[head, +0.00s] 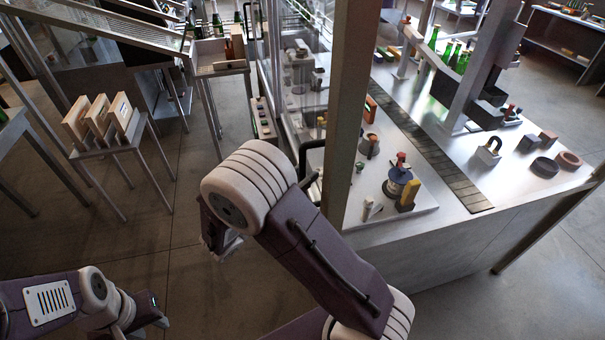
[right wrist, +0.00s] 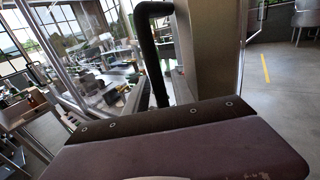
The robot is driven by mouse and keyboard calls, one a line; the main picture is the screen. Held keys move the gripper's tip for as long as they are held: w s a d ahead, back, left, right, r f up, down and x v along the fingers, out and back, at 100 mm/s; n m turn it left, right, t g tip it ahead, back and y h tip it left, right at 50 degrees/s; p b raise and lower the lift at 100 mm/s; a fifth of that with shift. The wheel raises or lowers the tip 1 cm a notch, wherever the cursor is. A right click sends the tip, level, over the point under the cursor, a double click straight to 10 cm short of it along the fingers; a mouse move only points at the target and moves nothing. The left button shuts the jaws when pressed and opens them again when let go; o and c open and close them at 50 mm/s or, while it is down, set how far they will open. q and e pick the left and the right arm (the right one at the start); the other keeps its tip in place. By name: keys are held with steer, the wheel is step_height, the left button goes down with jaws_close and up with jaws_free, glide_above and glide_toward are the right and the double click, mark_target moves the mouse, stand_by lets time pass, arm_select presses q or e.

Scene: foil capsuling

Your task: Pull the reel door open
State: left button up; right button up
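The reel door appears to be the clear panel (head: 292,85) in a metal frame, left of the thick post (head: 347,100) in the head view. A black bar handle (head: 304,160) shows by the post, partly hidden behind my right arm. A black curved bar (right wrist: 153,50), seemingly this handle, stands upright in the right wrist view, beyond a purple block with a dark edge. My right gripper (head: 218,240) is mostly hidden under my right arm, left of the handle; its fingers are not clear. My left gripper (head: 150,315) hangs low at the left, away from the door.
A workbench (head: 410,225) with a dark conveyor strip (head: 430,140), tools and bottles stands right of the post. A small table (head: 108,145) with wooden blocks (head: 100,118) stands at the left. The floor between is clear.

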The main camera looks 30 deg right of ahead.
steer(key=shift+w, duration=0.1)
jaws_close()
stand_by(1.1)
